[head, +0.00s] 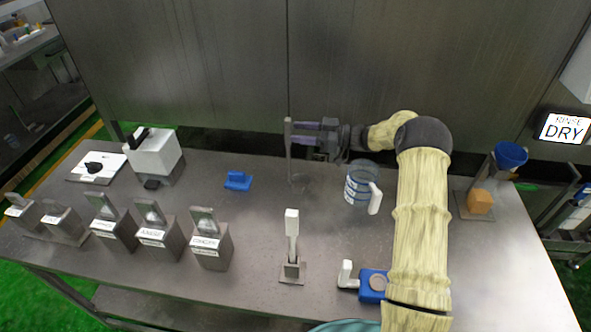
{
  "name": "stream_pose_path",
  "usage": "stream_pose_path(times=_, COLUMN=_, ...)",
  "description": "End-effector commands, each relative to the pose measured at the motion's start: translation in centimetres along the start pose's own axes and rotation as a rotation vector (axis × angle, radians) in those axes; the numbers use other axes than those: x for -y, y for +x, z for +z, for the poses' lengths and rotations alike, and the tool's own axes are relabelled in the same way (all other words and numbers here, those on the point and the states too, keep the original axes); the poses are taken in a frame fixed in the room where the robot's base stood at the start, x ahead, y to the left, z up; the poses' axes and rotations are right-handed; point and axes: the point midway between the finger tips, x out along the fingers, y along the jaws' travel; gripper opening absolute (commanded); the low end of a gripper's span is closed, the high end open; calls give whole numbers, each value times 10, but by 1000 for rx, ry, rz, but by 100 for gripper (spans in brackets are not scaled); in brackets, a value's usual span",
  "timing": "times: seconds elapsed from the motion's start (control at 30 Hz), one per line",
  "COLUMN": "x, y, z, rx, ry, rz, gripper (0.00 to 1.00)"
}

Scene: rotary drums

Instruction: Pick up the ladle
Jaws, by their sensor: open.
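A thin grey upright rod (288,152) stands towards the back middle of the steel table, and it looks like the ladle's handle. Its lower end is faint, and I cannot make out a bowl. My gripper (298,133) reaches in from the right at the upper part of this rod, with its fingers pointing left. The jaws are open, with the fingertips at or very close to the rod. I cannot tell whether the rod is between the fingers or just beyond them.
A clear jug (362,184) with blue bands stands below my forearm. A white-handled tool (292,232) stands at the front middle. A blue block (237,181) lies left of the rod. Several labelled metal containers (211,246) line the left. A blue funnel (510,155) stands right.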

Motion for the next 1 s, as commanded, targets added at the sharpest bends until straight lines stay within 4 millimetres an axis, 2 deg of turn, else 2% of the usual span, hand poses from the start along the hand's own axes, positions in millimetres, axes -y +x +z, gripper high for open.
stream_pose_path(times=0.4, x=0, y=49, z=4, rx=-1, ry=1, rz=-1, gripper=49)
stream_pose_path(times=0.97, x=0, y=51, z=5, rx=0, ry=0, rz=0, gripper=49)
stream_pose_path(times=1.0, x=-1, y=51, z=5, rx=0, ry=0, rz=0, gripper=43)
